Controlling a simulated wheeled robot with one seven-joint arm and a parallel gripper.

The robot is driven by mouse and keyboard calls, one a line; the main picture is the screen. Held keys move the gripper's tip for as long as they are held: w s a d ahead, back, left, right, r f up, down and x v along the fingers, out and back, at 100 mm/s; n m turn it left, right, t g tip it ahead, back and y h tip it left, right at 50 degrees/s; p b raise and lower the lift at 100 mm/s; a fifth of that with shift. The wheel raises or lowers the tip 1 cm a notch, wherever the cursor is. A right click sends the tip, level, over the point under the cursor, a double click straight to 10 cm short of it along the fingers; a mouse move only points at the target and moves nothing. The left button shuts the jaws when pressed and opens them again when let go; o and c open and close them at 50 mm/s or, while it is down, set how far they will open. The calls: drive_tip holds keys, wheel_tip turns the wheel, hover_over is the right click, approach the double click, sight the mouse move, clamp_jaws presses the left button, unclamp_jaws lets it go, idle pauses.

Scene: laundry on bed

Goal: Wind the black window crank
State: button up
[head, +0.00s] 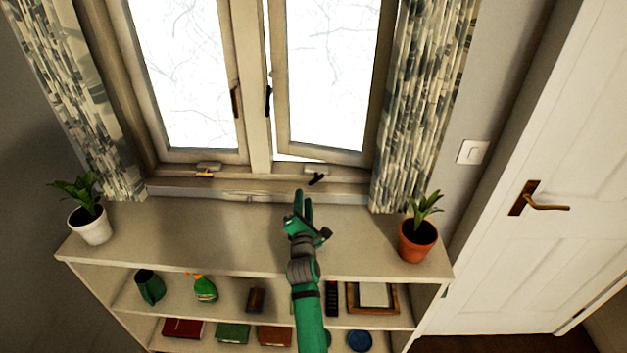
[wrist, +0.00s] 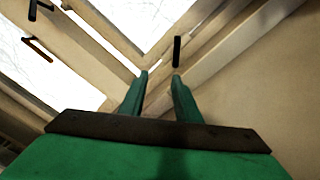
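The black window crank (head: 316,179) sits on the sill below the right window pane, on a pale mount. In the wrist view the black crank (wrist: 177,52) stands just beyond the right fingertip. My green gripper (head: 303,194) is over the back of the shelf top, just below and left of the crank in the head view. In the wrist view my gripper (wrist: 160,77) has its two fingers apart with nothing between them. The crank appears clear of both fingers. The right window (head: 325,80) stands slightly ajar.
A yellow-orange crank (head: 205,174) is under the left window. A plant in a white pot (head: 91,225) stands at the shelf's left, one in a terracotta pot (head: 417,242) at its right. The shelf top (head: 200,235) between them is otherwise clear. Curtains (head: 425,90) hang beside the window.

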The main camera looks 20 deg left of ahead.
sight(313, 181)
drive_tip(key=shift+w+d+f+n+h, duration=0.1)
drive_tip(key=shift+w+d+n+h, duration=0.3)
drive_tip(key=shift+w+d+h, duration=0.55)
drive_tip(key=shift+w+d+y, duration=0.25)
drive_tip(key=x, duration=0.9)
drive_tip(key=shift+w+d, duration=0.2)
drive_tip(key=shift+w+a, duration=0.25)
drive_tip(key=shift+w, duration=0.25)
drive_tip(key=shift+d, duration=0.3)
drive_tip(key=shift+a, duration=0.25)
drive_tip(key=c, duration=0.6)
drive_tip(key=shift+s+a, duration=0.2)
drive_tip(key=shift+a, duration=0.05)
clamp_jaws()
